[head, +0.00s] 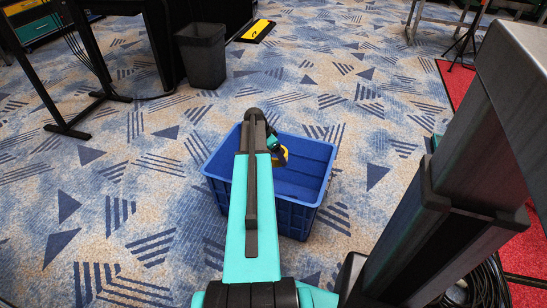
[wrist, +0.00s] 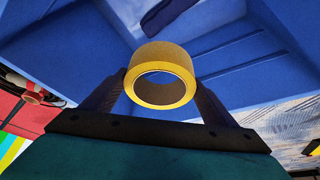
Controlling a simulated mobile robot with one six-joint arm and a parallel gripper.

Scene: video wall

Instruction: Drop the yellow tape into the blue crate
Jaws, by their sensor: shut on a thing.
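The blue crate (head: 305,178) stands on the carpet in the middle of the head view, with my arm reaching over it. My gripper (wrist: 160,92) is shut on the yellow tape (wrist: 163,55), a ring held between its two dark fingers. In the wrist view the blue crate walls (wrist: 235,60) fill the space behind the tape. In the head view only a small part of the yellow tape (head: 283,157) shows at the crate's opening; my arm hides the rest and most of the gripper.
A dark waste bin (head: 202,55) stands behind the crate to the left. A black and yellow object (head: 258,31) lies on the floor further back. A table frame (head: 75,120) is at the left, and a red mat (head: 463,92) at the right.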

